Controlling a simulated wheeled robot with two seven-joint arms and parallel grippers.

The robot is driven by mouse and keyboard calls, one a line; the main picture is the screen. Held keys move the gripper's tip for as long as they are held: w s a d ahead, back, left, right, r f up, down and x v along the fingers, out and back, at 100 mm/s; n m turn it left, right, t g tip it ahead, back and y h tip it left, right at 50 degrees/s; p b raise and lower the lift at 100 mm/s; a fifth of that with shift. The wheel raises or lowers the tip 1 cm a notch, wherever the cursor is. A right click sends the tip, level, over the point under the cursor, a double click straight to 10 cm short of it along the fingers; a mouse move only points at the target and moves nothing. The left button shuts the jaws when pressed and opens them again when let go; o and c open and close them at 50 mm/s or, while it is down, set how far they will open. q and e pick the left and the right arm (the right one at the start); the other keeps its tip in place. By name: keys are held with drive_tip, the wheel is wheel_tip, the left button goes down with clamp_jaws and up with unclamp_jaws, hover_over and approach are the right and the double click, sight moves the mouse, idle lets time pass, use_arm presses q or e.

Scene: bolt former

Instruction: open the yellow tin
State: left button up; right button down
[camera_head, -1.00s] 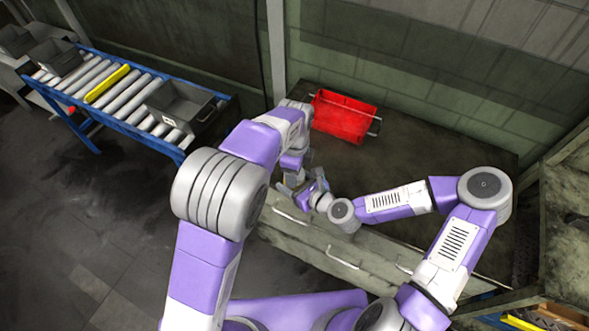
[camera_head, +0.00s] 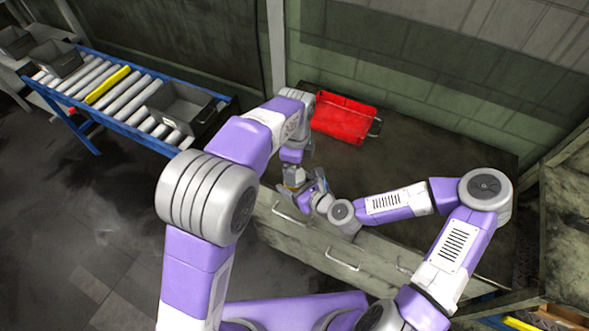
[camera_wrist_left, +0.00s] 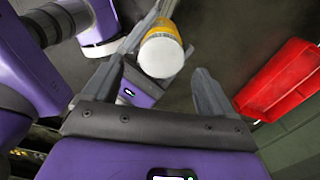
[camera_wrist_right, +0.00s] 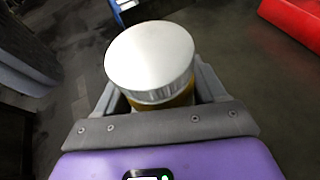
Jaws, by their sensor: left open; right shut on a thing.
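The yellow tin (camera_wrist_left: 161,22) has a pale, silvery round lid (camera_wrist_right: 150,58) on it. My right gripper (camera_wrist_right: 158,96) is shut on the tin's body below the lid; a strip of yellow shows under the lid in the right wrist view. My left gripper (camera_wrist_left: 158,70) is open, with its fingers pointing toward the lid. The lid shows between and just beyond the left fingertips; I cannot tell whether they touch it. In the head view both grippers meet near the counter's front edge, and the tin is mostly hidden there.
A red bin (camera_head: 343,119) stands on the dark counter (camera_head: 420,160) behind the grippers. Drawers with handles (camera_head: 342,258) are below the counter's front edge. A blue-framed roller conveyor (camera_head: 110,98) with grey bins (camera_head: 180,104) is at the left. The counter right of the red bin is clear.

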sight(293, 190)
use_arm(q)
drive_tip(key=shift+r, duration=0.55)
drive_tip(key=shift+c, duration=0.4)
wheel_tip(293, 190, up, 3)
drive_tip(key=m, duration=0.6)
drive_tip(key=shift+w+r, duration=0.1)
drive_tip(key=shift+m, duration=0.4)
wheel_tip(293, 190, down, 8)
drive_tip(key=shift+r, duration=0.1)
drive_tip(key=c, duration=1.1)
drive_tip(key=n, duration=0.6)
drive_tip(key=shift+n, duration=0.4)
drive_tip(key=shift+r, duration=0.1)
drive_tip(key=o, duration=1.2)
